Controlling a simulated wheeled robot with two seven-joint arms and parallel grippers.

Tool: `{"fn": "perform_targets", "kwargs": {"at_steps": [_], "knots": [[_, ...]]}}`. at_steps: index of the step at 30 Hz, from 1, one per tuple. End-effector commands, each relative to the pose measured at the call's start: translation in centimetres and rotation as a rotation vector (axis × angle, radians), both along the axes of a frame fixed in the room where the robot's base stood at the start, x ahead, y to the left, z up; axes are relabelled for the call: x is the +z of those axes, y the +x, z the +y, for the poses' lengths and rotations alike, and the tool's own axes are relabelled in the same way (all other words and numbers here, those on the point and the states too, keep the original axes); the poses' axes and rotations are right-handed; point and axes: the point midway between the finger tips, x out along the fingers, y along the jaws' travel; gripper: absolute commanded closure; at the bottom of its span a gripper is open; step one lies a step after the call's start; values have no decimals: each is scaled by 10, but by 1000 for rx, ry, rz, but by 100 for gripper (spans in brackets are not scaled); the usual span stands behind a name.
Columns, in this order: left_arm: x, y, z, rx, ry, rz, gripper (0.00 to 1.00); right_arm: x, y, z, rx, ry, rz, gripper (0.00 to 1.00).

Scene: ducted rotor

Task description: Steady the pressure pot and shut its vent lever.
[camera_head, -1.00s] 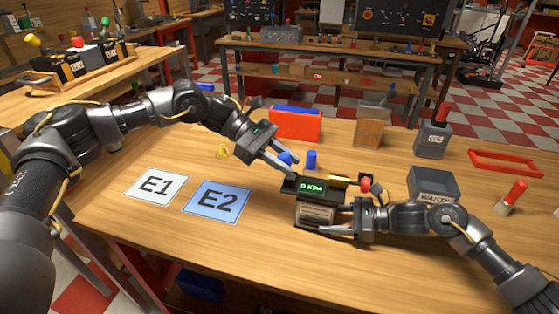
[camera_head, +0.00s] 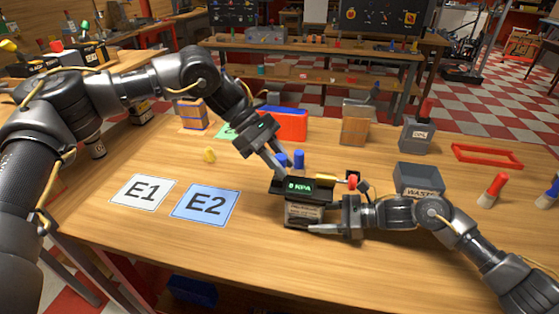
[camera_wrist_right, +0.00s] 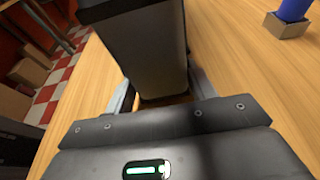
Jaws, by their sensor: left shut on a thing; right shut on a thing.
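The pressure pot (camera_head: 304,214) stands upright on the bench, with a pale labelled body and a black top whose green display reads what looks like 8 KPA. A yellow bar (camera_head: 325,177) and a red knob (camera_head: 352,180) show at the top's right; which part is the vent lever is hard to tell. My right gripper (camera_head: 322,216) is shut on the pot's body from the right; in the right wrist view, its fingers flank the pot body (camera_wrist_right: 158,60). My left gripper (camera_head: 279,174) reaches down to the top's left edge and is shut there; its exact hold is hidden.
Blue cylinders (camera_head: 299,160) stand just behind the pot. A grey waste bin (camera_head: 420,180) stands right, behind my right arm. Cards E1 (camera_head: 142,191) and E2 (camera_head: 205,205) lie left. A red box (camera_head: 285,124) is at the back. The front bench is clear.

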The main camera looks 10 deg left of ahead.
Motion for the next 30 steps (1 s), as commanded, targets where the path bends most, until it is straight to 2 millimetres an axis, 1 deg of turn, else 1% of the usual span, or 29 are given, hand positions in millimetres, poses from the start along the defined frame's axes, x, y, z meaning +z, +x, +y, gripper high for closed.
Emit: {"fn": "perform_targets", "kwargs": {"at_steps": [5, 6, 10, 20, 23, 30], "knots": [[-2, -1, 0, -2, 2, 5, 100, 1, 1, 0, -4, 2, -1, 63], [-2, -1, 0, -2, 1, 5, 69, 1, 1, 0, -4, 2, -1, 63], [-1, -1, 0, -1, 1, 3, 52, 1, 1, 0, -3, 2, -1, 63], [2, 1, 2, 1, -1, 0, 52, 1, 0, 0, -1, 2, -1, 63], [9, 4, 10, 4, 0, -2, 52, 1, 0, 0, 0, 2, -1, 63], [44, 13, 44, 4, 0, -1, 52, 1, 0, 0, 0, 1, 0, 63]]}}
